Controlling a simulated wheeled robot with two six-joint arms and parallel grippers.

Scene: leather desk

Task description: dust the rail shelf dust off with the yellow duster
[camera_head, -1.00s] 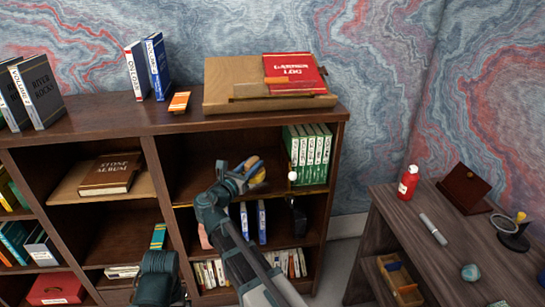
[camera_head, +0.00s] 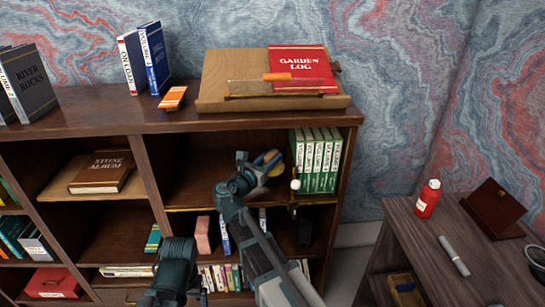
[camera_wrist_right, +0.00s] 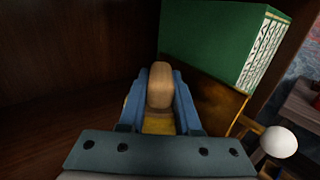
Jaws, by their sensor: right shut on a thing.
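My right gripper (camera_head: 268,163) reaches into the upper right compartment of the bookcase, in front of the green books (camera_head: 316,160). It is shut on the yellow duster. In the right wrist view the gripper (camera_wrist_right: 159,92) has its blue fingers either side of the duster's tan handle (camera_wrist_right: 160,88); yellow shows under it. The rail shelf (camera_head: 190,190) is the dark wooden board there, with a thin brass rail (camera_head: 185,210) along its front edge and a white knob (camera_head: 295,185) at the right. I cannot make out the dust. My left gripper is out of view.
Green books also stand close by in the right wrist view (camera_wrist_right: 215,45). A wooden stand (camera_head: 225,75) with a red Garden Log book (camera_head: 300,65) sits on top. Below are a pink block (camera_head: 203,235) and books. A desk (camera_head: 425,235) with a red bottle (camera_head: 428,198) stands right.

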